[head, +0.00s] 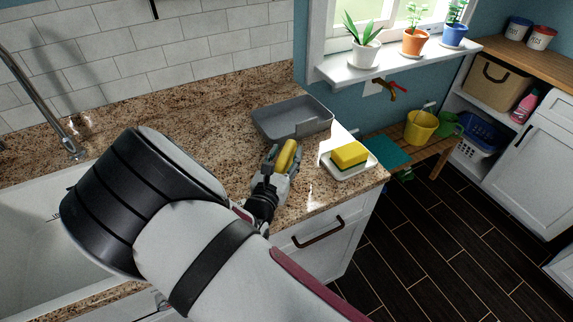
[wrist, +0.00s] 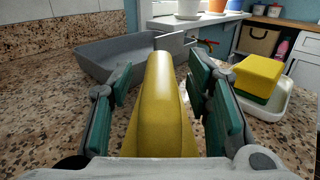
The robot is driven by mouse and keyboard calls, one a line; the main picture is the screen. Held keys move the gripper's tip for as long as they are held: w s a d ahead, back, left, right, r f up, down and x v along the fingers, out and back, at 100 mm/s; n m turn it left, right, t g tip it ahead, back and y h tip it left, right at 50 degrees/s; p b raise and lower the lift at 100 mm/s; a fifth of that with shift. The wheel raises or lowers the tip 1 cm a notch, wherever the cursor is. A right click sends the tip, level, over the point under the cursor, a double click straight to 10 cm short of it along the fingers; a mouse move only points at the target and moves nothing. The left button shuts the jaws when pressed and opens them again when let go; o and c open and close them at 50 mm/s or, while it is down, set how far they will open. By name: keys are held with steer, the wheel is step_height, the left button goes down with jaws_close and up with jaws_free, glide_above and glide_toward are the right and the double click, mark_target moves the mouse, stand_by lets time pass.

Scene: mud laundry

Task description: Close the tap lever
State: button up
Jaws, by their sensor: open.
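A small wall tap (head: 400,91) with a red lever (head: 392,84) sticks out of the blue wall below the windowsill in the head view. The red lever also shows small in the wrist view (wrist: 209,43), beyond the counter. Whether the lever stands open or closed cannot be told. My gripper (head: 281,158) is over the counter, to the left of and nearer than the tap, well apart from it. Its fingers are open on either side of a yellow rounded object (wrist: 165,105), with gaps visible beside it in the wrist view.
A grey tray (head: 271,122) lies behind my gripper on the granite counter. A white dish (head: 353,171) with a yellow-green sponge (head: 349,154) is at the right. A bench (head: 437,153) with a yellow bucket (head: 421,127) stands near the tap. Potted plants line the sill. A sink is left.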

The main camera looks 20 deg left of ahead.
steer(key=shift+c, duration=0.2)
jaws_close()
